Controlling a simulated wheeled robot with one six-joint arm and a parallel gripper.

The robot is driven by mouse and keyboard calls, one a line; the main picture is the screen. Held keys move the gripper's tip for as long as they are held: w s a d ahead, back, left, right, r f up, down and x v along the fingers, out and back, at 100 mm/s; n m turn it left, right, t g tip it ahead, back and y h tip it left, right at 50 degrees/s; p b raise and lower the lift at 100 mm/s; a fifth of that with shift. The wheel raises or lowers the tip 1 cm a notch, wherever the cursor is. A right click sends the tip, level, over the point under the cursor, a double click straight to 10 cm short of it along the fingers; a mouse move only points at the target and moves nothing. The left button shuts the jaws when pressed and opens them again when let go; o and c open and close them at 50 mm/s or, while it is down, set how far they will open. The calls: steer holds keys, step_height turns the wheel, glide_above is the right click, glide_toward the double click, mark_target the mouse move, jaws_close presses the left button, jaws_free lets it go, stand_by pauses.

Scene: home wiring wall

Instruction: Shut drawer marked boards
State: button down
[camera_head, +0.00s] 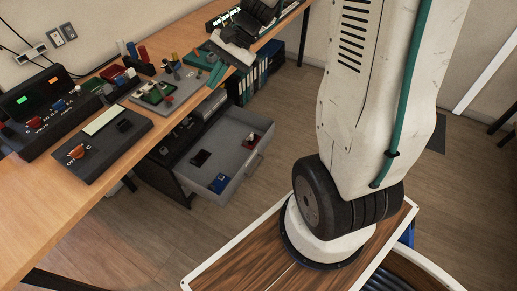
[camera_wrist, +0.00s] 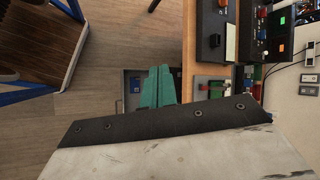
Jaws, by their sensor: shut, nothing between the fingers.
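A grey drawer (camera_head: 236,174) stands pulled out of a dark cabinet (camera_head: 162,178) under the workbench. Several small parts lie in it, blue, red and dark ones. I cannot read any marking on it. My gripper (camera_head: 214,74) has teal fingers and is over the bench edge in the head view, apart from the drawer front. In the wrist view the fingers (camera_wrist: 158,72) lie side by side, shut and empty. They cover part of the drawer (camera_wrist: 132,100), which shows below them.
The wooden workbench (camera_head: 60,205) carries meters, a grey board and small coloured parts. Teal and dark binders (camera_head: 254,78) stand below it, behind the drawer. My arm and base fill the right side. Open floor (camera_head: 150,235) lies in front of the drawer.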

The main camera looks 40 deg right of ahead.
steer(key=w+d+f+m+t, duration=0.35)
steer(key=d+f+m, duration=0.25)
steer(key=d+f, duration=0.45)
steer(key=w+d+f+m+t, duration=0.2)
steer(key=w+d+f+m, duration=0.35)
steer(key=f, duration=0.85)
steer(key=s+d+f+m+t+h, duration=0.15)
steer(key=s+d+f+m, duration=0.4)
steer(key=f, duration=0.65)
steer(key=s+d+f+m+h, duration=0.3)
steer(key=s+d+f+m, duration=0.25)
steer(key=f, duration=0.65)
glide_toward(255, 151)
step_height(255, 151, down, 4)
steer(key=shift+n, duration=0.25)
steer(key=shift+w+a+r, duration=0.1)
steer(key=shift+w+a, duration=0.2)
steer(key=shift+w, duration=0.35)
steer(key=shift+w+a, duration=0.3)
steer(key=shift+w, duration=0.3)
steer(key=shift+w+a+r, duration=0.1)
steer(key=shift+w+a, duration=0.2)
steer(key=shift+w, duration=0.35)
steer(key=shift+w, duration=0.1)
